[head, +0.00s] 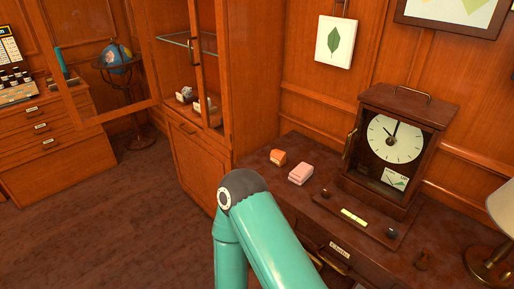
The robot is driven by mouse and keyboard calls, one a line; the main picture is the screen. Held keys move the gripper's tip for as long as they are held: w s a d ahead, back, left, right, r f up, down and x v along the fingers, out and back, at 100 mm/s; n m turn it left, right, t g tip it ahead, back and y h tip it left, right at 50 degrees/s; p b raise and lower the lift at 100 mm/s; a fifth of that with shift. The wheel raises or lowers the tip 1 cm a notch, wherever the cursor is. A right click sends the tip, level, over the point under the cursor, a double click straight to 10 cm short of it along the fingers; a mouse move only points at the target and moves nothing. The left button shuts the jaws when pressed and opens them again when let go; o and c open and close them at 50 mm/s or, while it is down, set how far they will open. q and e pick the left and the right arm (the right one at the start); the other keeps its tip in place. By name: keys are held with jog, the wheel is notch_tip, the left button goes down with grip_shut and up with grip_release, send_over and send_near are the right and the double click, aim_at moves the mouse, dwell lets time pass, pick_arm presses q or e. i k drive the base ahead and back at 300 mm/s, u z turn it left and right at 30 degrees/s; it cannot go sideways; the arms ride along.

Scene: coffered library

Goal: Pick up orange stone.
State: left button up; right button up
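A small orange stone (278,157) lies on the dark wooden desk top (262,172), near its left end by the cabinet. A pale pink block (301,174) lies just to its right, apart from it. One of my teal arms rises from the bottom edge, with its bent joint in front of the desk's left end. Neither of my grippers shows in the head view, so their distance from the stone is hidden.
A wooden clock (395,139) stands on the desk, with a slim tray (363,221) before it and a lamp (490,262) at right. An open glass-fronted cabinet (203,164) holds small rocks (185,94). A globe (116,56) stands behind. Carpet at left is clear.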

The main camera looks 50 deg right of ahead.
aim_at(278, 156)
jog(key=z, duration=0.55)
jog(key=i, duration=1.35)
jog(key=z, duration=0.85)
jog(key=k, duration=0.55)
jog(key=z, duration=0.2)
jog(key=i, duration=0.55)
